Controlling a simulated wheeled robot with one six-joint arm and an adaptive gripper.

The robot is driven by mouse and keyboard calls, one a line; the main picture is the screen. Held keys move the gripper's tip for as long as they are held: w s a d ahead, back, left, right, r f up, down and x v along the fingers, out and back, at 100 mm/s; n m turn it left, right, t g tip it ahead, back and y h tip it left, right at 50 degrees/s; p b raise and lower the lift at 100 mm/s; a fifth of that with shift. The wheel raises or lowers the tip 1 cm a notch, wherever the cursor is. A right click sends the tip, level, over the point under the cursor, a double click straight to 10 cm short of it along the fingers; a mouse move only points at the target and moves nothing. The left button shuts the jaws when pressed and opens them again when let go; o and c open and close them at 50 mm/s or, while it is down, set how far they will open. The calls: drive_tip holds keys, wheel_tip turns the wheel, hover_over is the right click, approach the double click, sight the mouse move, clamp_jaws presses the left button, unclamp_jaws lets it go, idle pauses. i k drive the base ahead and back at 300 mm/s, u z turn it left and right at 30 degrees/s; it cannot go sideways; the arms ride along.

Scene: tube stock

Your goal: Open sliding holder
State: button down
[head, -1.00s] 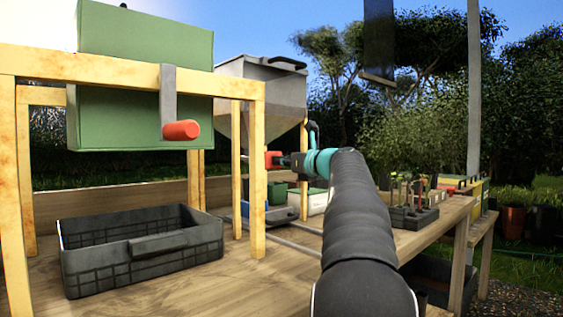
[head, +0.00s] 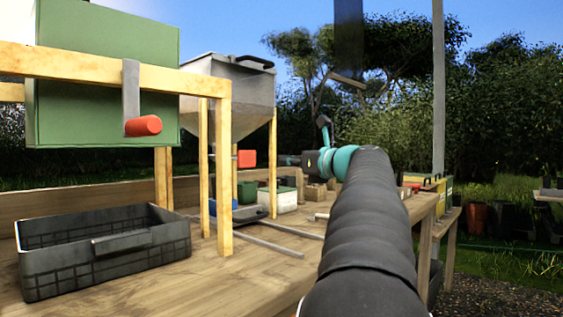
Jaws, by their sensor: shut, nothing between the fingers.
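My gripper (head: 286,160) is small and dark in the head view, at the end of my arm past the teal joint. It points left and looks shut and empty. A red block-like handle (head: 247,158) on the grey hopper is to the left of it, with a gap between them. Under the hopper, a dark low tray-like piece (head: 238,213) sits by two grey rails (head: 268,244) on the bench. I cannot tell for certain which part is the sliding holder. My arm hides part of the bench to the right.
A black crate (head: 105,245) stands at the front left under a wooden frame (head: 224,180). A green box with a red-gripped crank (head: 143,125) is above it. Green and white boxes (head: 278,199) stand behind the rails. The bench front between crate and arm is clear.

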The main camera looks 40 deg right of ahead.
sight(243, 216)
drive_tip(key=k, duration=1)
